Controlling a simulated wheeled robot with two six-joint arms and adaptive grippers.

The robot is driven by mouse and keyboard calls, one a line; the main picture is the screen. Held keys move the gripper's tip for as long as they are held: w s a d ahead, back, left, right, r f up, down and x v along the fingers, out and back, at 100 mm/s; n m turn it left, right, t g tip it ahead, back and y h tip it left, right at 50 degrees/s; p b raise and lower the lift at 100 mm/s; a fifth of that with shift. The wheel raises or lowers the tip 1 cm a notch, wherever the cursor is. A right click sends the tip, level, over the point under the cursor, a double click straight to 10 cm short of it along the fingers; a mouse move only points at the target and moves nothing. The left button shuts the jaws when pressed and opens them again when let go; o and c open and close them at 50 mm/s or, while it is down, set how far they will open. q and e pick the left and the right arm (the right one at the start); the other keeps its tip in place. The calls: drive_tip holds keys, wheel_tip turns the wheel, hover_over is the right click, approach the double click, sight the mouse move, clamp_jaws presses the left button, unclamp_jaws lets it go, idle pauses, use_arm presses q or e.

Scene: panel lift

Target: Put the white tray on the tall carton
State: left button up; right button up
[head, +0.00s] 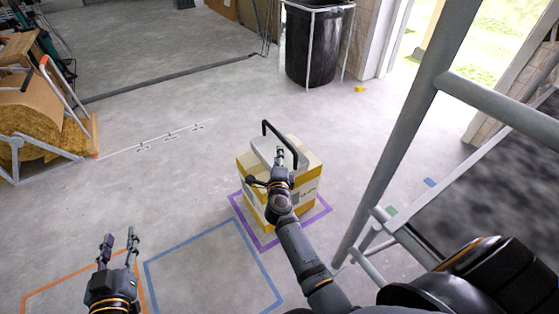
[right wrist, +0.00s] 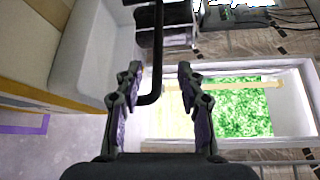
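The white tray (head: 262,151), with a black arched handle (head: 281,134), sits on top of a yellow-and-white carton (head: 309,188) in the head view. My right gripper (head: 280,152) is at the tray's near side and hides part of it. In the right wrist view, the right gripper (right wrist: 158,76) is open, and a black handle bar (right wrist: 157,35) shows between its fingers; I cannot tell whether they touch it. The tray's pale wall (right wrist: 84,55) is to the left there. My left gripper (head: 118,246) is open and empty, low at the left of the head view.
The carton stands within a purple floor outline (head: 237,207). Blue (head: 151,272) and orange (head: 63,281) outlines to its left enclose bare floor. A grey metal frame (head: 400,130) rises at the right. A black bin (head: 315,45) stands at the back. A cart with a straw roll (head: 40,120) is far left.

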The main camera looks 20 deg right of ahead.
drive_tip(key=s+a+r+n+y, duration=0.2)
drive_tip(key=s+n, duration=0.6)
drive_tip(key=n, duration=0.4)
drive_tip(key=s+a+r+n+t+y, duration=0.1)
drive_tip(key=s+r+n+y, duration=0.4)
drive_tip(key=n, duration=0.8)
drive_tip(key=s+a+y, duration=0.1)
drive_tip(key=s, duration=0.2)
drive_tip(key=shift+a+r, duration=0.25)
drive_tip(key=shift+r, duration=0.05)
